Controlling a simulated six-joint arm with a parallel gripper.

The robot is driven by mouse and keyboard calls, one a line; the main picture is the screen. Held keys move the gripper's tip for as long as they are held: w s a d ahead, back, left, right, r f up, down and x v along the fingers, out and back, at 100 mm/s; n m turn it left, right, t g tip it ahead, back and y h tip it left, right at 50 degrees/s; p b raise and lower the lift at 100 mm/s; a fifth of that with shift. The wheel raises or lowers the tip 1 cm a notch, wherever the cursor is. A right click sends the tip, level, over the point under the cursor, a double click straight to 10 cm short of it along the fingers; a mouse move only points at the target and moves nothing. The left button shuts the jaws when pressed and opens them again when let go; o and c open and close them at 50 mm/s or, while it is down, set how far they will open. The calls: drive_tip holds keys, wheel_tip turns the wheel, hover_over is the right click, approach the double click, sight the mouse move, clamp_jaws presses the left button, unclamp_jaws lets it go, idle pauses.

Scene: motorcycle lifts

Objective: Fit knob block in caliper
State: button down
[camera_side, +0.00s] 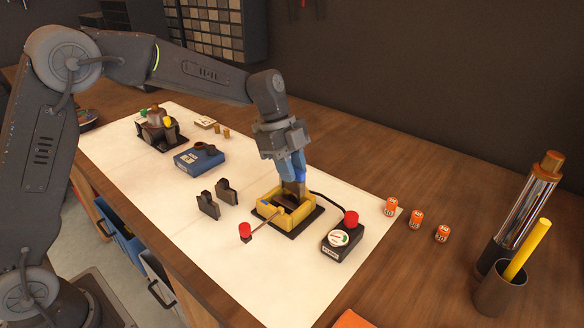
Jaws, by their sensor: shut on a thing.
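My gripper (292,172) points down over the yellow caliper-like fixture (268,213), its blue fingers shut on a dark brown block, which I take to be the knob block (294,188). The block is at the back part of the fixture's opening. I cannot tell whether it is seated or held just above. The fixture sits on a black base plate and has a rod with a red knob (245,230) at its front left. The fingers hide part of the block and the fixture's back wall.
Two dark stepped blocks (208,205) stand left of the fixture. A dark box with a dial and red button (343,238) is at its right. A blue box (199,160) and a cluttered black tray (162,135) lie farther back. Orange cylinders (416,219) stand at right.

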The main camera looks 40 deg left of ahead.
sight(292, 192)
drive_tip(key=shift+f, duration=1.95)
idle(0.5)
drive_tip(key=c, duration=0.9)
unclamp_jaws()
drive_tip(key=shift+o, duration=0.5)
drive_tip(key=o, duration=0.3)
drive_tip(key=shift+r, duration=4)
